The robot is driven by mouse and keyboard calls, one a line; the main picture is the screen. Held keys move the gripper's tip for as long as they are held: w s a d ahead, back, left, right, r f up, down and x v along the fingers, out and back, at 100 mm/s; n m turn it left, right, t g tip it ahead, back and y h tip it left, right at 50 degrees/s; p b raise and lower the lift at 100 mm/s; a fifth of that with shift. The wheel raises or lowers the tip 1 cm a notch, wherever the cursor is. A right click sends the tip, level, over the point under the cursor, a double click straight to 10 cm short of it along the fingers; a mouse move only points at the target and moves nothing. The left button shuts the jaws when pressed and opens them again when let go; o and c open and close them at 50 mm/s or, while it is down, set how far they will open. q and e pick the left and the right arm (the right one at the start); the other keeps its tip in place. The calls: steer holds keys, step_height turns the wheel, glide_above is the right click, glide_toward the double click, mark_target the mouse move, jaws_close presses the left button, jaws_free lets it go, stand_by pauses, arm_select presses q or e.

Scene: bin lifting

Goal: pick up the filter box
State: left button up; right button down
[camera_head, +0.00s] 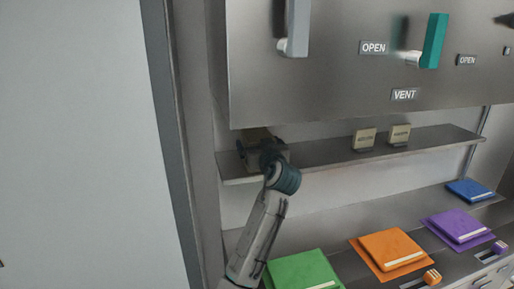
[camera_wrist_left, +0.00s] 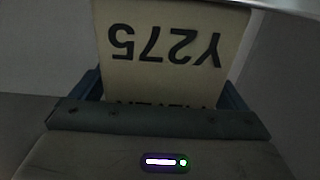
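The box in front of my left gripper is tan with black lettering. In the left wrist view this box (camera_wrist_left: 165,75) fills the upper middle, with "Y275" upside down and another line of text partly hidden by the gripper body. My left gripper (camera_wrist_left: 165,95) has one blue finger at each side of the box. No clear gap shows, but I cannot tell whether the fingers press on it. In the head view my left gripper (camera_head: 264,150) reaches the shelf's left end and hides most of the box. My right gripper is not in view.
The narrow shelf (camera_head: 320,157) runs under a grey cabinet (camera_head: 330,85) with handles and labels. Two small tan boxes, one (camera_head: 364,139) and another (camera_head: 399,136), stand farther right. Below are green (camera_head: 303,272), orange (camera_head: 390,250), purple (camera_head: 457,227) and blue (camera_head: 468,190) flat items.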

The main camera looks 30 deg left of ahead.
arm_select(q)
steer(key=c, duration=1)
steer(key=shift+r, duration=0.1)
